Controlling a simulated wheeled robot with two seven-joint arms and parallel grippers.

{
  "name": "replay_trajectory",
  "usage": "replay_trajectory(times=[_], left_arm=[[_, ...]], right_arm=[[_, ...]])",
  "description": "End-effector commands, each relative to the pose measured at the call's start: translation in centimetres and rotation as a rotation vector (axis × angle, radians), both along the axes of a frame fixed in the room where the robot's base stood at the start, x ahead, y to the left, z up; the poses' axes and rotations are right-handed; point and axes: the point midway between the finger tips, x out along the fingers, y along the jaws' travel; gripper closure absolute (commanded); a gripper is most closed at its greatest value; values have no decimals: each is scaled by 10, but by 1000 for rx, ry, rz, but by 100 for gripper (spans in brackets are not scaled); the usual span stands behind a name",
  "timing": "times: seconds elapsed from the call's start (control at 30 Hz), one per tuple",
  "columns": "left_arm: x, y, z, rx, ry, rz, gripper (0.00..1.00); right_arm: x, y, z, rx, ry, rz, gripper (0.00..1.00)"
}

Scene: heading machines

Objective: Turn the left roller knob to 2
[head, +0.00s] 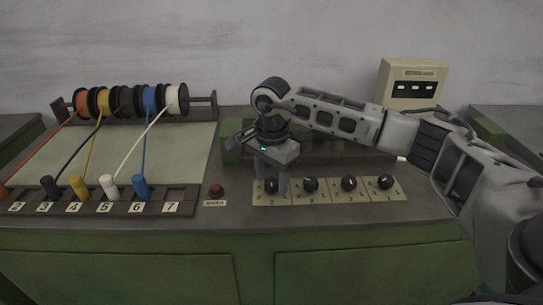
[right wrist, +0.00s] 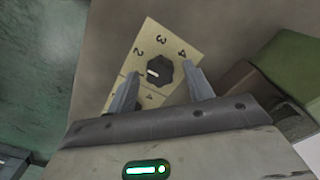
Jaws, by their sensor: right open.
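The left roller knob (head: 271,185) is the leftmost black knob in a row on a pale plate at the table's front. In the right wrist view the knob (right wrist: 162,72) sits on its numbered plate (right wrist: 152,37), with 2, 3 and 4 around it. A white mark on the knob lies on its left side, just below the 2 in that view. My right gripper (head: 272,182) points down over this knob. In the right wrist view its open fingers (right wrist: 163,88) stand on either side of the knob, with gaps visible. My left gripper is not in view.
Other black knobs (head: 349,184) continue the row to the right. A red button (head: 216,190) is left of the plate. Coloured plugs (head: 110,187) stand in a numbered strip, below cable spools (head: 148,99).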

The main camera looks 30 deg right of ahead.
Motion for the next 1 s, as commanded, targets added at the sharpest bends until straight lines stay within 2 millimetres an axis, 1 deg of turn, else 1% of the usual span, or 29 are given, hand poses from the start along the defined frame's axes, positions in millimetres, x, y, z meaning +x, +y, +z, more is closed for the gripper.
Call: replay_trajectory(times=[0.17, 0.4, 0.6, 0.7, 0.8, 1.0], left_arm=[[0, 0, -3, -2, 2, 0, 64], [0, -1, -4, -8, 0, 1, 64], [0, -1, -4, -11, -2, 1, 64], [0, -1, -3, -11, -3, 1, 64], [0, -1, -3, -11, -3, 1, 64], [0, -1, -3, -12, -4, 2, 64]], right_arm=[[1, 0, 30, 1, -8, -1, 48], [1, 0, 90, 1, -9, 0, 48], [1, 0, 130, 1, -6, 0, 48], [1, 0, 144, 0, -5, -1, 48], [0, 0, 151, 0, -2, -1, 48], [0, 0, 156, 0, -2, 0, 48]])
